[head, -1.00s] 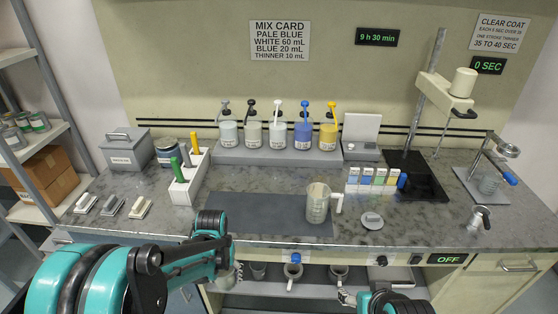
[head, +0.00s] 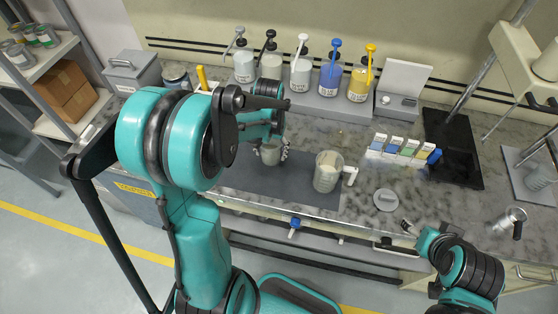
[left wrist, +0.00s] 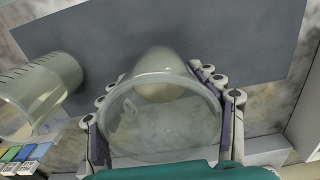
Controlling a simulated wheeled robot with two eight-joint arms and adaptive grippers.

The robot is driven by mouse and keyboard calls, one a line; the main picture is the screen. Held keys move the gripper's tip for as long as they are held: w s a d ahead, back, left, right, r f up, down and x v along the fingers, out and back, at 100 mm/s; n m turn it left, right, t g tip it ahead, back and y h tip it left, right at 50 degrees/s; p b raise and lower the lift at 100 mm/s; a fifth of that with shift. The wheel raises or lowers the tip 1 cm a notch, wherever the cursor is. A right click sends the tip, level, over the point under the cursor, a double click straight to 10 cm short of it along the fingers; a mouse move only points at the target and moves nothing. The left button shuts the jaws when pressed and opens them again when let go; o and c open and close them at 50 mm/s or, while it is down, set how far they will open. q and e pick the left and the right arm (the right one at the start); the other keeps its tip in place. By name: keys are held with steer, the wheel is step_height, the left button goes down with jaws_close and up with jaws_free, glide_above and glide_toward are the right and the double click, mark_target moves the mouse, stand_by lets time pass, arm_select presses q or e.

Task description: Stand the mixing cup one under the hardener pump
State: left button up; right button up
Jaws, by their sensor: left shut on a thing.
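The pump bottles stand on the grey riser behind: one with a grey pump (head: 242,66), then a black one (head: 270,66), a white one (head: 301,74), a blue one (head: 331,80) and a yellow one (head: 361,83). Their labels are too small to tell which is hardener. My right gripper (head: 407,227) is near the bench's front edge.
A round lid (head: 386,200) and colour cards (head: 400,148) lie farther right.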

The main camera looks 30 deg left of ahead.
mark_target(271, 170)
arm_select(q)
step_height(271, 170, down, 7)
steer(key=shift+r+b, duration=0.1)
steer(key=shift+b, duration=0.75)
steer(key=shift+f, duration=0.2)
steer(key=o, duration=0.8)
steer(key=shift+f, duration=0.1)
steer(key=shift+c, duration=0.2)
steer(key=o, duration=0.5)
steer(key=shift+c, duration=0.2)
